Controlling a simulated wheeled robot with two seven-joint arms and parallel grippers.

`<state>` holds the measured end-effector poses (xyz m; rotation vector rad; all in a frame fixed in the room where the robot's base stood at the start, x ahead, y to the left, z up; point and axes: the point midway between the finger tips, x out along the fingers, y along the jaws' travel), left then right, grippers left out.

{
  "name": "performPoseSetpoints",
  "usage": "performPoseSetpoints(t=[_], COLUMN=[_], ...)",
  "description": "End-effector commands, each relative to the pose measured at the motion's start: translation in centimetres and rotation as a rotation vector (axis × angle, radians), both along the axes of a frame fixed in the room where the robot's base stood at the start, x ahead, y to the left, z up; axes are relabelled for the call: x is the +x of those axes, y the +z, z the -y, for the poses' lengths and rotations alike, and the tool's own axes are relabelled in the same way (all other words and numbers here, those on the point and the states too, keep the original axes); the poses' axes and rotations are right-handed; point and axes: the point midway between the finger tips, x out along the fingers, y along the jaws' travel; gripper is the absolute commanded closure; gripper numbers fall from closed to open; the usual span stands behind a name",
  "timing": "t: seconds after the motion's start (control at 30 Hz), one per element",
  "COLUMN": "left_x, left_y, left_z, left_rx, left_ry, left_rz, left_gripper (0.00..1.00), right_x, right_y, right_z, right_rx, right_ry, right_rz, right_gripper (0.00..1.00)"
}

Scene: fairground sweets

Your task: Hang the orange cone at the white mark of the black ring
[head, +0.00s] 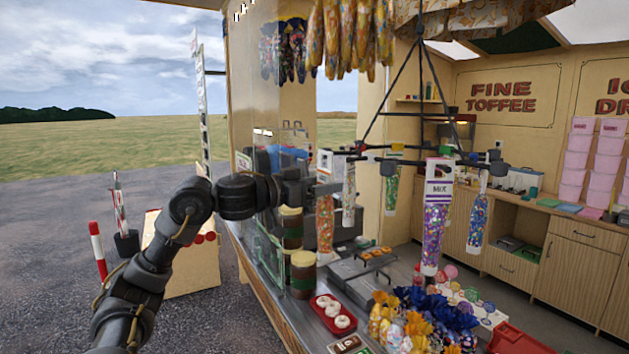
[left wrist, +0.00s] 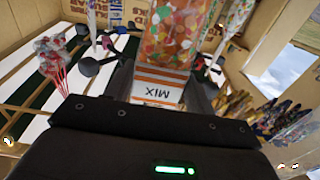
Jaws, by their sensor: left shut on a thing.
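The orange cone (head: 325,225) is a clear bag of orange and mixed sweets under a white header card. My left gripper (head: 318,188) is shut on it near the card and holds it upright at the left side of the black ring (head: 376,157). In the left wrist view the card reads MIX with an orange band, and the cone (left wrist: 168,35) lies between the fingers (left wrist: 158,90). The ring hangs on dark rods and has black clips and small coloured marks. My right gripper is not in view.
A purple cone (head: 436,222), a blue-toned cone (head: 478,222) and other cones hang from the ring. Brown-and-green jars (head: 302,272) and a red tray of doughnuts (head: 318,312) stand on the counter below. Wrapped bags (head: 345,35) hang above.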

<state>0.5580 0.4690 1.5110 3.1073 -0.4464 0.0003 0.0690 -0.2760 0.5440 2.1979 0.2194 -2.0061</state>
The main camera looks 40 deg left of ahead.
Motion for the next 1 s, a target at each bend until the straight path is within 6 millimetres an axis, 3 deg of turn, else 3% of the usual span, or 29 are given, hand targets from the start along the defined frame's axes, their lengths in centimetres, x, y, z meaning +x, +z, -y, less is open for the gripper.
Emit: performPoseSetpoints(t=[0.5, 1.0], left_x=[3.0, 3.7], left_y=[0.1, -0.1], left_z=[0.9, 1.2], left_rx=[-0.001, 0.001], left_ry=[0.000, 0.000], left_rz=[0.001, -0.001], left_gripper=[0.83, 0.83], right_x=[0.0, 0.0], right_y=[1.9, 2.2], right_z=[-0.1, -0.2], right_rx=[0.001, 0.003], right_ry=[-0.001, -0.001], right_rz=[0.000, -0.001], right_gripper=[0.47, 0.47])
